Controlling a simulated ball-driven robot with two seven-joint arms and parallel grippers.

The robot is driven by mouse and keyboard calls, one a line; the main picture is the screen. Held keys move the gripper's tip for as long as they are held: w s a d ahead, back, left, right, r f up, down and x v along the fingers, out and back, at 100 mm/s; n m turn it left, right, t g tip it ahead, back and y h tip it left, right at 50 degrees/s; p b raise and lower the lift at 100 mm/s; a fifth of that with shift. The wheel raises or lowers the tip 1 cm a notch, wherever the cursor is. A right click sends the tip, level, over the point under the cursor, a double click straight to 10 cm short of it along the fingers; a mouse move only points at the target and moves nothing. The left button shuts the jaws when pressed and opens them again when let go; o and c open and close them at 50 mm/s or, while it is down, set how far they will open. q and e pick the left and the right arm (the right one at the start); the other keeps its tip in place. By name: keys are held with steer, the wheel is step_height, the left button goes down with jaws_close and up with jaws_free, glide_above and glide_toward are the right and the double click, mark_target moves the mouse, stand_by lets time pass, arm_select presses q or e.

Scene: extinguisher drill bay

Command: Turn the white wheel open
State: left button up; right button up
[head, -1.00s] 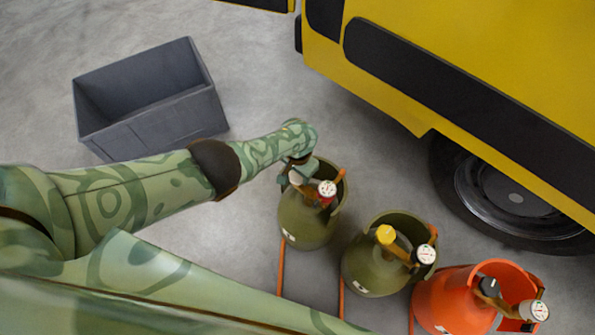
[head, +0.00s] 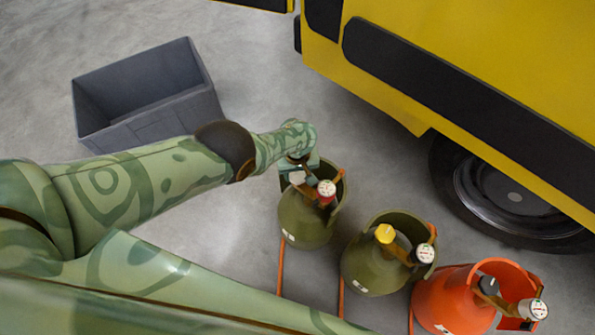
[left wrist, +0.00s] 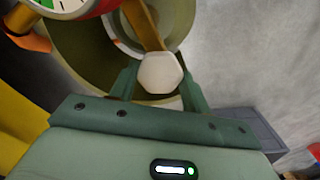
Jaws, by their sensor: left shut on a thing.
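The white wheel (head: 297,178) sits on top of the leftmost olive cylinder (head: 303,222), beside a round gauge (head: 327,187) with a red body. In the left wrist view the wheel (left wrist: 160,73) shows as a pale, many-sided knob at the end of a brass-coloured stem. My left gripper (head: 299,167) reaches down over it and is shut on it, with one green finger on each side in the left wrist view. The gripper partly hides the wheel in the head view. My right gripper is in neither view.
An olive cylinder with a yellow wheel (head: 385,234) and a red cylinder (head: 452,301) with a black wheel (head: 489,286) stand to the right. A grey open crate (head: 160,123) stands on the floor at upper left. A yellow vehicle (head: 470,50) fills the upper right.

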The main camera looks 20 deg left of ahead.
mark_target(298, 174)
arm_select(q)
steer(key=shift+n, duration=0.6)
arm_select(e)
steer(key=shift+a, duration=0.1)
arm_select(q)
steer(key=shift+n, duration=0.3)
steer(key=shift+w, duration=0.1)
steer(key=o, duration=1)
steer(key=shift+c, duration=0.2)
steer(key=shift+r, duration=0.1)
step_height(298, 174, up, 16)
steer(key=p, duration=1.1)
steer(key=shift+r, duration=0.15)
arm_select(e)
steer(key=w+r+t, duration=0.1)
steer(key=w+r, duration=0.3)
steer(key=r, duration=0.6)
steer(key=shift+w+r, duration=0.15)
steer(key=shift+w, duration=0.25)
